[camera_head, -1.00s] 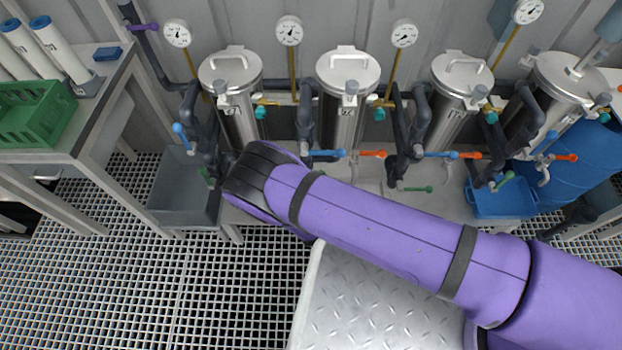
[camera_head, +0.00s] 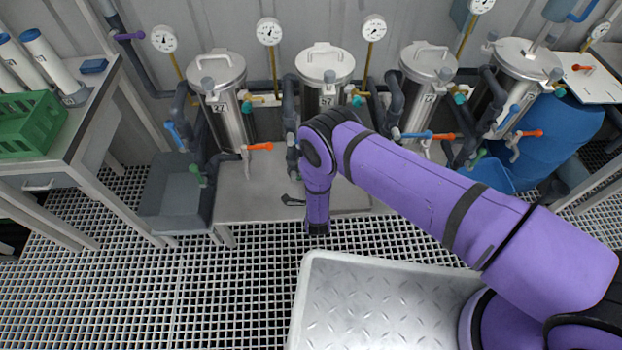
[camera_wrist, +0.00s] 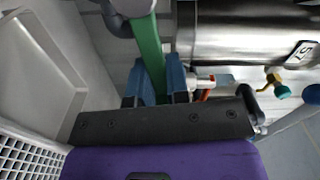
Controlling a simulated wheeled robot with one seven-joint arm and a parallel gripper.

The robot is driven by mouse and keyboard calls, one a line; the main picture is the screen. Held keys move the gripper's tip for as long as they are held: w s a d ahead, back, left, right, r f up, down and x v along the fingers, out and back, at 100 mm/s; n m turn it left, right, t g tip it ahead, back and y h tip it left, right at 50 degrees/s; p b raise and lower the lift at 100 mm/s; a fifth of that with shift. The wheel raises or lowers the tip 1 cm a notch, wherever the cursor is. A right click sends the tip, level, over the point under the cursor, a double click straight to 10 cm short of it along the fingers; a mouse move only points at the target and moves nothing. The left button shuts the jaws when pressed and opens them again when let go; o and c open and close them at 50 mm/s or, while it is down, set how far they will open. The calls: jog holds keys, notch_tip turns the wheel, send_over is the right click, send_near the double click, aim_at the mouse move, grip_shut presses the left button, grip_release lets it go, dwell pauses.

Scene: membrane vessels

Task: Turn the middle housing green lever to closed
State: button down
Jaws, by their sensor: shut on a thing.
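The middle housing, a steel vessel with a domed lid (camera_head: 325,85), stands behind my arm in the head view. In the wrist view a steel housing (camera_wrist: 240,35) with a number label lies across the upper right. The green lever (camera_wrist: 149,50) runs down from a grey pipe fitting in the wrist view. My gripper (camera_wrist: 157,82) has its two blue fingers on either side of this lever and is shut on it. In the head view my purple arm hides the lever's pivot area and most of the gripper.
Other housings stand left (camera_head: 232,100) and right (camera_head: 425,75), with pipes, gauges and blue and orange levers close by. A grey bin (camera_head: 170,200) is at the left. A green crate (camera_head: 30,125) sits on a side table. Open grating lies in front.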

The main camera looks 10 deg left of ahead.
jog(key=shift+w+d+f+m, duration=0.25)
jog(key=shift+f+m, duration=0.25)
jog(key=shift+m, duration=0.5)
jog(key=shift+d+f, duration=0.1)
jog(key=c, duration=1.1)
grip_release()
jog(key=shift+s, duration=0.1)
jog(key=shift+s, duration=0.15)
jog(key=v, duration=1)
jog(key=shift+s, duration=0.3)
